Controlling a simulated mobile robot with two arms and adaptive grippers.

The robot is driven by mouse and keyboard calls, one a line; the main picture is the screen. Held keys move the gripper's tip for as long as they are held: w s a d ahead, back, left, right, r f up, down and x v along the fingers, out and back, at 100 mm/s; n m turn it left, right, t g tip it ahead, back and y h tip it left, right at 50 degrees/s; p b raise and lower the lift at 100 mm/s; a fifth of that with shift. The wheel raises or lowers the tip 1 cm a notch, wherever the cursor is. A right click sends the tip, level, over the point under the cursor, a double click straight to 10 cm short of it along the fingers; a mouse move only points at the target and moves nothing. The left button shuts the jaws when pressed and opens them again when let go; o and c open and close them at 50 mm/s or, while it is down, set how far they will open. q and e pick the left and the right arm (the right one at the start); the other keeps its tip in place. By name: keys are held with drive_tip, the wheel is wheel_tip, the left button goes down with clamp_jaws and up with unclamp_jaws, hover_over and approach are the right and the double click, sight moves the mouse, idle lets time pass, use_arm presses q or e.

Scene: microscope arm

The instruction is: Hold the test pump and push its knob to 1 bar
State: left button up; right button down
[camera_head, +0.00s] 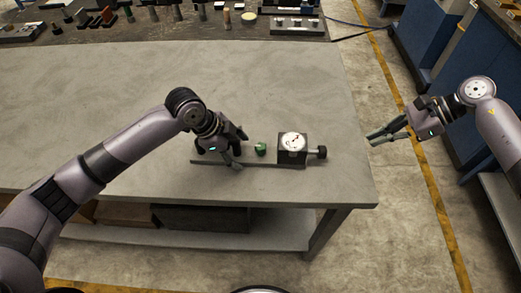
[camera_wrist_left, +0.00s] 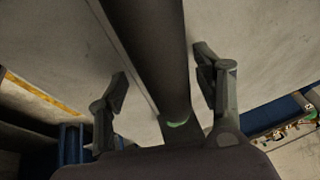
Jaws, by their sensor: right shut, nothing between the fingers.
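The test pump lies on the grey table near its front right corner. It has a flat dark base (camera_head: 270,164), a black block with a white round dial (camera_head: 293,142), a black knob (camera_head: 321,152) at its right end and a small green part (camera_head: 260,149) left of the block. The dial reading is too small to tell. My left gripper (camera_head: 236,152) is over the pump's left part and hides it. In the left wrist view its open fingers (camera_wrist_left: 162,80) straddle a dark cylinder (camera_wrist_left: 150,50), with gaps visible. My right gripper (camera_head: 371,139) is shut and empty, right of the knob and apart from it.
The table (camera_head: 90,100) is clear to the left and behind the pump. Several tools lie along a dark bench (camera_head: 90,36) at the back. Blue cabinets (camera_head: 430,40) stand at the right, beyond open floor with a yellow line.

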use_arm(q)
drive_tip(key=shift+o, duration=1.1)
drive_tip(key=v, duration=1.2)
